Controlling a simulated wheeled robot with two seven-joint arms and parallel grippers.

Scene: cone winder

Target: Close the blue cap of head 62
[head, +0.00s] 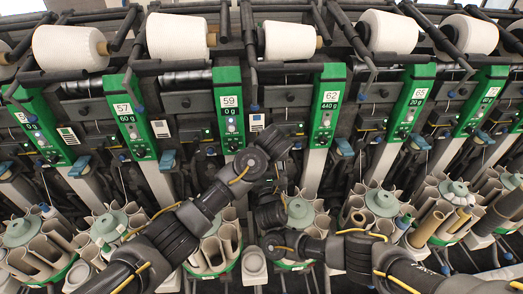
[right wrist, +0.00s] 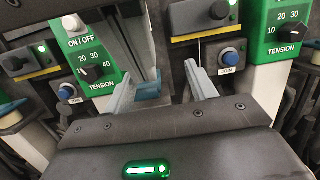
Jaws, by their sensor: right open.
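Head 62 is the green panel (head: 326,105) marked "62" and "440 g", right of centre in the head view. A light-blue cap (head: 344,146) sits beside its lower right edge; I cannot tell if it is open or shut. In the right wrist view my right gripper (right wrist: 160,70) is open and empty.
Green panel 59 (head: 229,108) and panel 65 (head: 414,95) flank head 62. White yarn cones (head: 290,40) hang above. Round magazines of grey tubes (head: 303,215) stand below. My two arms nearly cross in front of the machine, leaving little free room there.

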